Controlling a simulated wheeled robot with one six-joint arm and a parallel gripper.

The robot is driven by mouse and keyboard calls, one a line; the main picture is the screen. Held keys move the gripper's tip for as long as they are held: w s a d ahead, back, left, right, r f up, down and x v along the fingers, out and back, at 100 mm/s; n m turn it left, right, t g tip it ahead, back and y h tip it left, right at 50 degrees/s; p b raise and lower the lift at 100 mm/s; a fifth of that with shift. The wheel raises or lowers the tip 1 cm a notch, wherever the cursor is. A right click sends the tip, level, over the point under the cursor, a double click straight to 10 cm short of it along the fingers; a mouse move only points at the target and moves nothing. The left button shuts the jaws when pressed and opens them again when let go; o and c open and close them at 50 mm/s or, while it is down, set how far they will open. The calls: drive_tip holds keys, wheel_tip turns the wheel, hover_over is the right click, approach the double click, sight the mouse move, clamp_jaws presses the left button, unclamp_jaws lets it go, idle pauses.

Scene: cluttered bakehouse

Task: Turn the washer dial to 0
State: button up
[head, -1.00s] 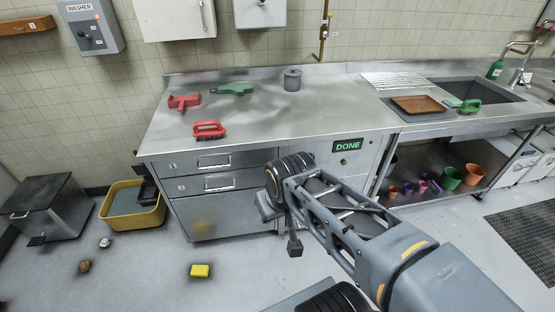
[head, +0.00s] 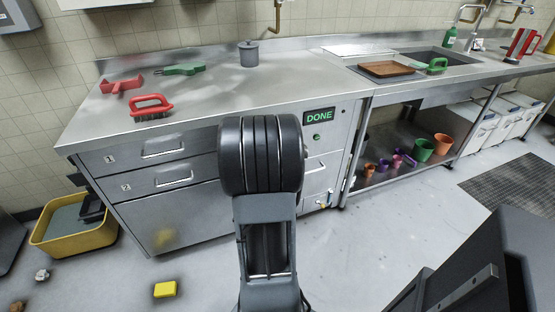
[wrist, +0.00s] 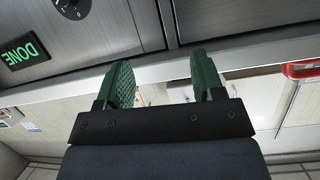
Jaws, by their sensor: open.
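The grey washer box (head: 16,14) shows only as a cut-off lower part in the top left corner of the head view. Its dial and label are out of frame there. My gripper (wrist: 162,64) is open and empty in the wrist view, its two green fingers well apart. In the head view my arm hides it.
The steel counter (head: 200,95) holds a red brush (head: 151,106), a red tool (head: 121,85), a green tool (head: 184,70) and a grey canister (head: 248,54). A yellow tub (head: 75,240) and a yellow block (head: 165,289) are on the floor.

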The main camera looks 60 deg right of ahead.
drive_tip(key=s+d+f+m+t+h+b, duration=0.25)
drive_tip(key=s+d+f+b, duration=0.35)
drive_tip(key=s+d+f, duration=0.5)
drive_tip(key=b+x, duration=0.2)
drive_tip(key=x, duration=1.2)
drive_tip(key=shift+w+a+f, duration=0.15)
drive_tip(key=shift+w+f, duration=0.05)
drive_tip(key=shift+w, duration=0.2)
drive_tip(key=c, duration=0.9)
drive_tip(key=shift+c, duration=0.2)
